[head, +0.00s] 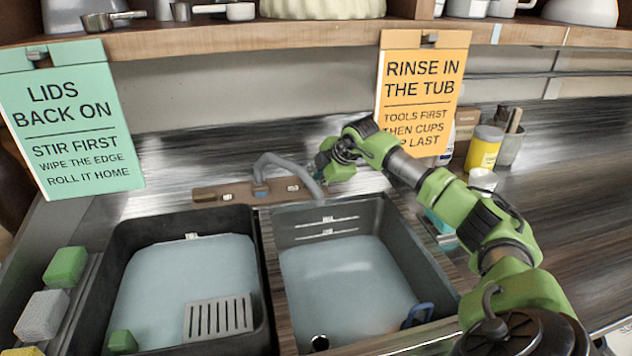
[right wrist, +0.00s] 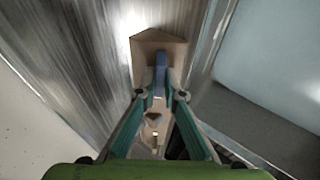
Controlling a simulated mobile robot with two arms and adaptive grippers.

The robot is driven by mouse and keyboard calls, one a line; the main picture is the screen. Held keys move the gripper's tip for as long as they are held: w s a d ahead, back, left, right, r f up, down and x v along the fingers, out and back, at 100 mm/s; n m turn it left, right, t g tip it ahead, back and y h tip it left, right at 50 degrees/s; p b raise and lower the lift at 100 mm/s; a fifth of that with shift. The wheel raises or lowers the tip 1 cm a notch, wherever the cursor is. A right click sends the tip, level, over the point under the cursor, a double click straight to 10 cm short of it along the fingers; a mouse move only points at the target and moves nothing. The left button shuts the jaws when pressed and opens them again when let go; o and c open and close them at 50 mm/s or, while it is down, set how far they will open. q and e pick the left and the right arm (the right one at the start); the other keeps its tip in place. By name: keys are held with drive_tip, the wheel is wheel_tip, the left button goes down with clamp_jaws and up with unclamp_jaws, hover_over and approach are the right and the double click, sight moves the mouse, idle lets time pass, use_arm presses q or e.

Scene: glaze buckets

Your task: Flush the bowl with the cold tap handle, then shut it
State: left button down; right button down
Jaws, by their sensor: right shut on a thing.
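The grey tap spout (head: 285,165) arches from a wooden base (head: 225,192) behind the two tubs. No stream of water can be made out below it. My right gripper (head: 326,168) is at the right end of the tap, its tips partly hidden. In the right wrist view, my right gripper (right wrist: 160,95) is shut on the blue cold tap handle (right wrist: 161,72). My left gripper is not in view.
The left black tub (head: 115,270) holds water, a grey grate (head: 218,317) and a green block (head: 122,341). Sponges (head: 66,267) lie at its left. A shelf with hanging signs (head: 75,130) (head: 415,95) is above. A yellow jar (head: 485,147) stands right.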

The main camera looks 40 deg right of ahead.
drive_tip(key=shift+d, duration=0.1)
drive_tip(key=c, duration=2.1)
unclamp_jaws()
drive_tip(key=shift+c, duration=0.2)
drive_tip(key=shift+r, duration=0.1)
wheel_tip(320, 180, up, 10)
